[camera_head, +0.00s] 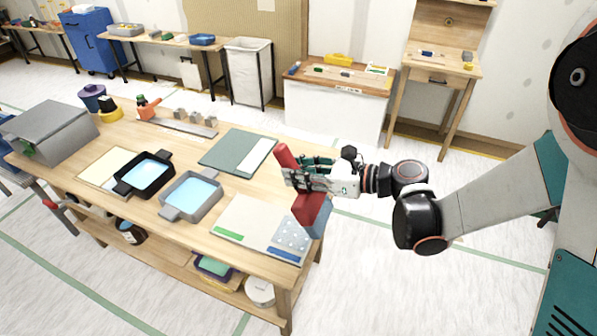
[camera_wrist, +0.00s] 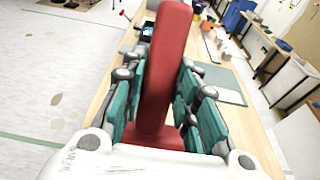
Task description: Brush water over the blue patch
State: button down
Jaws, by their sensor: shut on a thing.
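My gripper (camera_head: 303,180) is shut on a red brush, at the right end of the workbench. The brush's red handle (camera_head: 285,157) sticks up on the far side of the fingers. Its red head (camera_head: 311,207) hangs below, with a blue-grey lower edge. In the wrist view the red handle (camera_wrist: 165,65) stands between the green finger pads. A pale board (camera_head: 248,219) lies at the front right of the bench. Its right part is a pale blue dotted patch (camera_head: 289,233) with a blue strip; the brush head is beside and above it, partly covering its edge. Contact cannot be told.
A black tray (camera_head: 124,187) and a grey tray (camera_head: 174,213), both with light blue liquid, stand left of the board. A green-grey mat (camera_head: 228,150) lies behind. A grey box (camera_head: 50,130) and small items fill the far left.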

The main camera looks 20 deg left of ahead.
aim_at(299, 191)
jog(key=shift+f+b, duration=2.85)
jog(key=shift+f, duration=0.45)
jog(key=shift+f, duration=2.35)
dwell(0.6)
jog(key=shift+r, duration=0.1)
dwell(1.4)
